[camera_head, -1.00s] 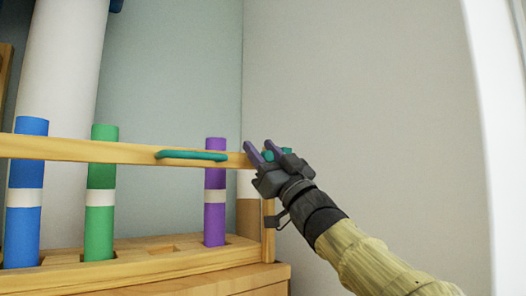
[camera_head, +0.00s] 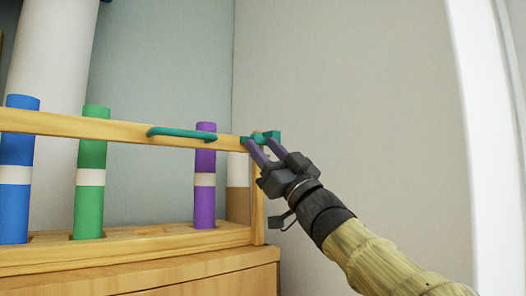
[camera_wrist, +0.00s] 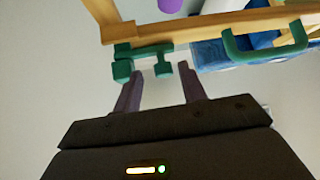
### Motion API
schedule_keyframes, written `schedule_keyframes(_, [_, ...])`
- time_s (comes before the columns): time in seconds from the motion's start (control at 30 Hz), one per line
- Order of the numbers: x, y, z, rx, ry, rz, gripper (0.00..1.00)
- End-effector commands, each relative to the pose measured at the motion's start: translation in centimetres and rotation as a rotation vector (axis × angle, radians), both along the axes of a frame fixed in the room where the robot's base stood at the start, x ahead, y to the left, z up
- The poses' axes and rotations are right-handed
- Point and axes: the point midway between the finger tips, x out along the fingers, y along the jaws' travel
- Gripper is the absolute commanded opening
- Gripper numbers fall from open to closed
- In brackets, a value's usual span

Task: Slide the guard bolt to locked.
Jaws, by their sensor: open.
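The teal guard bolt (camera_head: 266,135) sits at the right end of the wooden guard rail (camera_head: 100,127). In the wrist view the bolt (camera_wrist: 150,50) runs along the rail's end, with a small knob (camera_wrist: 164,69) sticking out towards me and a larger teal block at its left end. My gripper (camera_head: 260,145) is open, its two purple fingers pointing at the bolt. In the wrist view the fingertips (camera_wrist: 162,77) stand on either side of the knob, the left one close to the teal block. I cannot tell whether either finger touches the bolt.
A teal handle (camera_head: 182,134) is fixed on the rail left of the bolt. Behind the rail, blue (camera_head: 15,170), green (camera_head: 90,170) and purple (camera_head: 205,175) rolls stand in a wooden rack (camera_head: 150,245) on a cabinet. A bare wall lies to the right.

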Motion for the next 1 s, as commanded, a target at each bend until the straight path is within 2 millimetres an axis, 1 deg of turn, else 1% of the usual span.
schedule_keyframes(0.03, [-0.1, -0.4, -0.9, 0.0, 0.0, -0.003, 0.43])
schedule_keyframes(0.23, [-0.5, -1.4, -2.0, -0.002, 0.0, -0.002, 0.43])
schedule_keyframes(0.5, [-0.6, -1.8, -2.0, -0.001, -0.002, -0.003, 0.43])
schedule_keyframes(1.0, [-0.7, -1.7, -1.9, -0.001, -0.003, -0.001, 0.43])
